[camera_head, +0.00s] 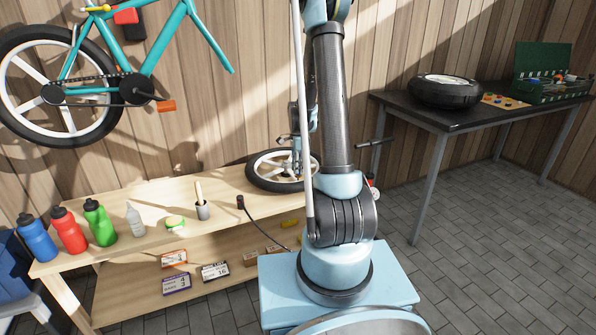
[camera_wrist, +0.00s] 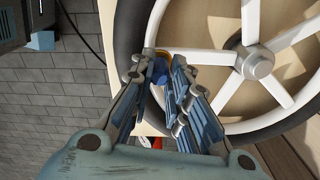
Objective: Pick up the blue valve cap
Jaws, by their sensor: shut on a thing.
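In the wrist view my gripper (camera_wrist: 166,68) is closed in on a small blue piece, the blue valve cap (camera_wrist: 159,72), which sits between its fingertips. The fingers cover part of the cap. Just beyond the fingertips is the black-tyred wheel (camera_wrist: 207,57) with pale spokes, lying flat on the wooden workbench. From this view I cannot tell whether the cap is clear of the surface. In the head view the wheel (camera_head: 262,178) lies at the right end of the bench, and my arm hides much of the gripper area.
A black hose (camera_head: 255,222) hangs over the front edge. A dark table (camera_head: 455,118) with another wheel stands at right.

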